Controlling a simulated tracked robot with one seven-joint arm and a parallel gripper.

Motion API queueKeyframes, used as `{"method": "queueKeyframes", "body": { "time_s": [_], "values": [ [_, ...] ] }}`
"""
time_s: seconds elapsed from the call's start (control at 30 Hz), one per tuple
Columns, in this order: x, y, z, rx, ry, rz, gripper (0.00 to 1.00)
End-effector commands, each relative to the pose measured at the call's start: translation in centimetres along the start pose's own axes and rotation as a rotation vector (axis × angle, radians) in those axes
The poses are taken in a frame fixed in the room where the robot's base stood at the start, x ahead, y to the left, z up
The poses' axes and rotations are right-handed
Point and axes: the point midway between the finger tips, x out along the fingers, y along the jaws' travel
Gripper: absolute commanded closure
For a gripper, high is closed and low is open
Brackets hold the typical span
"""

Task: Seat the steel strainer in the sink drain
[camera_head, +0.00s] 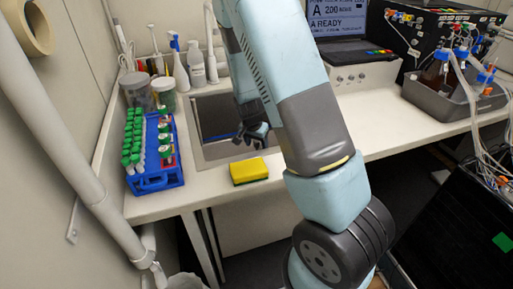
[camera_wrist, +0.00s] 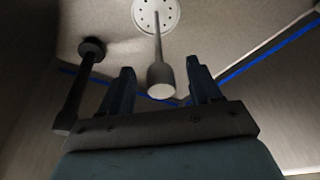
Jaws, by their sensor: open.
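In the wrist view, the steel strainer (camera_wrist: 146,14) is a pale perforated disc at the top edge, partly cut off. Its stem ends in a rounded knob (camera_wrist: 160,82), which appears between my two open fingers with gaps on both sides; how deep it sits between them I cannot tell. My gripper (camera_wrist: 160,75) is open and holds nothing; in the head view it is down in the sink (camera_head: 255,134). The sink (camera_head: 214,153) hides the strainer in the head view. I cannot make out the drain opening.
A dark stopper-like piece with a rod (camera_wrist: 78,85) stands left of my fingers. A blue line (camera_wrist: 268,54) runs along the sink wall. A yellow sponge (camera_head: 249,171) lies at the sink's front edge. A blue tube rack (camera_head: 155,182) and bottles (camera_head: 197,68) surround the sink.

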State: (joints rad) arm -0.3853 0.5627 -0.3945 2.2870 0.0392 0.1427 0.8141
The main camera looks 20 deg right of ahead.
Motion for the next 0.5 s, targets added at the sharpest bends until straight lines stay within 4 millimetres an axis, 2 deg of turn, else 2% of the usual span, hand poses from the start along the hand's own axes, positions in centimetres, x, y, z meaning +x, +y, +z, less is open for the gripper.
{"method": "queueKeyframes", "body": {
  "time_s": [0.2,0.5],
  "values": [
    [-3.7,-0.2,0.0,-0.002,0.002,-0.004,0.37],
    [-8.2,-0.2,0.1,-0.002,0.001,-0.003,0.37]
  ]
}}
